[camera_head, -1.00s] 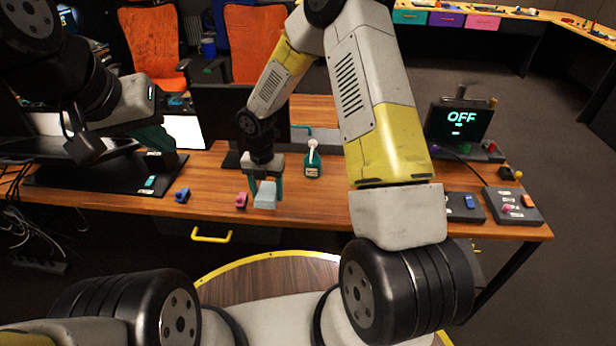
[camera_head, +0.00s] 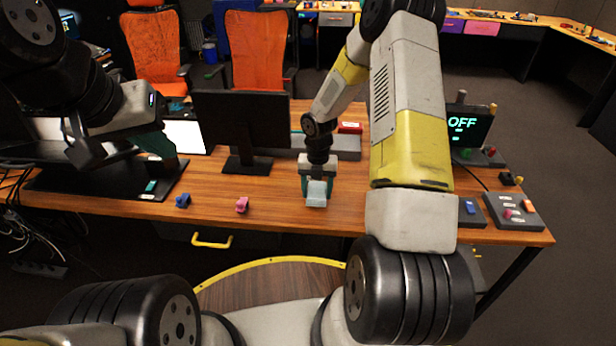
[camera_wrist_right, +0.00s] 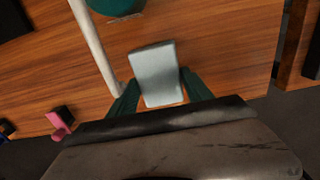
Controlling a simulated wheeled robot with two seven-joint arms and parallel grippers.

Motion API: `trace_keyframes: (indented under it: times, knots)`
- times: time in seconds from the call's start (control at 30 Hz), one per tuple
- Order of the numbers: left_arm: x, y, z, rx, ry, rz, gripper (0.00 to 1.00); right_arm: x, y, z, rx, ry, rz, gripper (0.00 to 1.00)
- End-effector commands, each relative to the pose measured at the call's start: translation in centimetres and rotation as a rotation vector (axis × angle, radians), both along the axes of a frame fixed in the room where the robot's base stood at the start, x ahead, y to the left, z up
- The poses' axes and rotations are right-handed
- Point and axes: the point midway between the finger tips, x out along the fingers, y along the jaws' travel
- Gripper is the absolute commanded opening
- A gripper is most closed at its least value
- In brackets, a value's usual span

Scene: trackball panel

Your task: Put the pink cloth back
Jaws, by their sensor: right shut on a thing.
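My right gripper (camera_head: 317,188) is shut on a pale blue-grey, block-like piece (camera_head: 316,198) over the front of the desk. In the right wrist view this piece (camera_wrist_right: 157,75) sits between the two teal fingers. I cannot tell whether it touches the desk. I see nothing clearly recognisable as a pink cloth. A small pink item (camera_head: 242,205) stands on the desk left of the right gripper, and it also shows in the right wrist view (camera_wrist_right: 57,121). My left gripper (camera_head: 157,147) hangs over the left of the desk, its fingers partly hidden.
A small blue item (camera_head: 183,201) stands left of the pink one. A monitor (camera_head: 240,120) is behind them. A button panel (camera_head: 513,211) is at the right edge.

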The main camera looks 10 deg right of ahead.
Motion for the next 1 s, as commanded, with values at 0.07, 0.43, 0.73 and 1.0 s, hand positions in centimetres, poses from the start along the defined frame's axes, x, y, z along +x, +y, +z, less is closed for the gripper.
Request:
trace_keyframes:
  times: [0.07, 0.43, 0.73, 1.0]
  knots:
    - [0.0, 0.0, 0.0, 0.000, 0.000, 0.000, 0.00, -0.1, 0.1, -1.3, -0.001, 0.004, 0.002, 0.14]
    - [0.0, 0.0, 0.0, 0.000, 0.000, 0.000, 0.00, 0.0, 0.0, -2.5, -0.001, 0.001, -0.001, 0.14]
    - [0.0, 0.0, 0.0, 0.000, 0.000, 0.000, 0.00, 0.0, 0.0, -2.6, -0.001, 0.000, -0.001, 0.80]
    - [0.0, 0.0, 0.0, 0.000, 0.000, 0.000, 0.00, 0.0, 0.0, -2.2, -0.001, 0.000, -0.001, 0.80]
